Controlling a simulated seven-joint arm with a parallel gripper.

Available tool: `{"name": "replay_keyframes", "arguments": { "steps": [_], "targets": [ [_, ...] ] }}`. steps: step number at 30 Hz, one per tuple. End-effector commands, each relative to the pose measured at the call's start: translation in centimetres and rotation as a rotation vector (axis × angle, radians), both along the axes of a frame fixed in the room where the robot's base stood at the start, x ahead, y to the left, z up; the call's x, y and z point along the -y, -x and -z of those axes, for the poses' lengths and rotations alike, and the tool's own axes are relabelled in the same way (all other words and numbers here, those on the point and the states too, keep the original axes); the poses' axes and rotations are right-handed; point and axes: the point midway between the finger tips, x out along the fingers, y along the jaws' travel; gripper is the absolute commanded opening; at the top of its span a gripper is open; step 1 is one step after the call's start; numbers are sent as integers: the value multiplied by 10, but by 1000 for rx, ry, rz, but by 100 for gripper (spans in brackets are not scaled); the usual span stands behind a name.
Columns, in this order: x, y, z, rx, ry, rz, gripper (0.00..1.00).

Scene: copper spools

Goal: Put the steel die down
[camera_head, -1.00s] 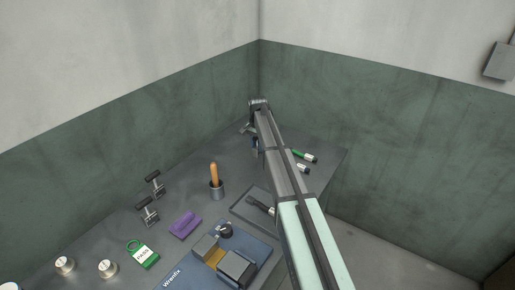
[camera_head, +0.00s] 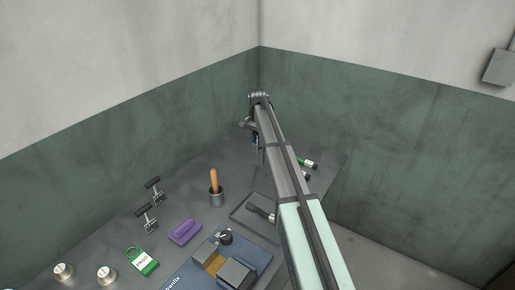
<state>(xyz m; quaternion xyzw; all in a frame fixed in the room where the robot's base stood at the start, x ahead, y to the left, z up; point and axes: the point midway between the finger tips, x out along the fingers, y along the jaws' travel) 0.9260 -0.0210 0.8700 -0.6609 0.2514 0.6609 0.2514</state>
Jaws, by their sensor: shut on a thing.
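My gripper (camera_head: 246,123) is at the far end of my outstretched arm, near the back corner of the bench. It is small and partly hidden by the arm. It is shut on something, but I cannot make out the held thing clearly. I cannot pick out the steel die for certain in this view.
Green-capped cylinders (camera_head: 308,163) lie right of my arm.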

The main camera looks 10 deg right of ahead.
Motion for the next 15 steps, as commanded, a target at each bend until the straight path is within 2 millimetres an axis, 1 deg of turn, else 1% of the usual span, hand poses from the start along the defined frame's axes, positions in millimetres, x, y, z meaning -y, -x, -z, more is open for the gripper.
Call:
{"name": "replay_keyframes", "arguments": {
  "steps": [1, 6, 11, 14, 15],
  "targets": [
    [0, -1, -10, 3, 0, 0, 0],
    [0, -1, -30, 1, 0, 0, 0],
    [0, 0, -40, 1, 0, 0, 0],
    [-6, 0, -42, 0, 0, -7, 0],
    [-11, 0, -42, 0, 0, -13, 0]
  ]
}}
